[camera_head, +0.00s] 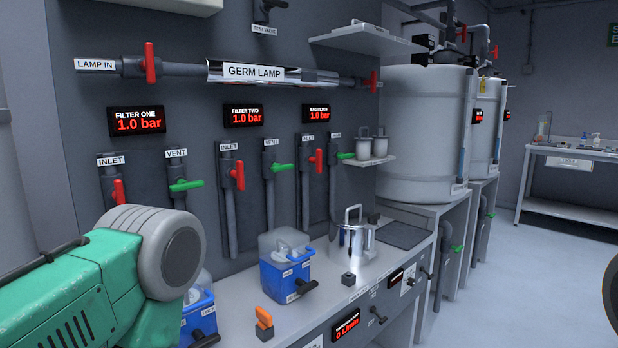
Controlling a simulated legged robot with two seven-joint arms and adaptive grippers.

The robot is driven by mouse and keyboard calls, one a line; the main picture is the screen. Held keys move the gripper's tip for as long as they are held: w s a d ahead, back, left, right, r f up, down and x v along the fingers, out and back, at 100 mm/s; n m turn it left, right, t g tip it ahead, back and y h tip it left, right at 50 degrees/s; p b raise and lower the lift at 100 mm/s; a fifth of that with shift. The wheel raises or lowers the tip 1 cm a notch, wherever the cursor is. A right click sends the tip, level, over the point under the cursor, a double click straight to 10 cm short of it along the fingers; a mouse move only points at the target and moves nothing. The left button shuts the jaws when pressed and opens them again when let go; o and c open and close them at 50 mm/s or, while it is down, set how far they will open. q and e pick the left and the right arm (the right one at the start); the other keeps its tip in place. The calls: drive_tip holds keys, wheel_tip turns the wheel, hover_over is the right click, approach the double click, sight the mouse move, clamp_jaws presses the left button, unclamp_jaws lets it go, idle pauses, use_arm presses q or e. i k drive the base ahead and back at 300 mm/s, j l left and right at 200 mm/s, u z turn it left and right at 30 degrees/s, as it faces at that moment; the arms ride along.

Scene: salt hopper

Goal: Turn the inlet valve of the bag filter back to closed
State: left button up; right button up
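The bag filter inlet valve has a red handle (318,161) on a vertical pipe under the right-hand pressure display. The handle stands roughly upright, in line with its pipe. The bag filter display (318,114) above reads 1.0 bar. The bag filter vent valve has a green handle (345,156) just to the right, lying roughly level across its pipe. My green left arm reaches in at the lower left, well apart from the bag filter valve. Neither gripper is visible, so what they hold cannot be seen.
The filter two red inlet handle (238,175) and green vent handle (278,167) lie to the left. Blue containers (286,276), a steel pot (356,241) and an orange switch (263,318) stand on the bench below.

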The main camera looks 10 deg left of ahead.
sight(318, 160)
drive_tip(key=i+l+u, duration=0.1)
drive_tip(key=i+u, duration=0.3)
drive_tip(key=i+l, duration=0.15)
drive_tip(key=l, duration=0.15)
drive_tip(key=i+l+u, duration=0.1)
drive_tip(key=l, duration=0.25)
drive_tip(key=i+l, duration=0.25)
drive_tip(key=l+u, duration=0.05)
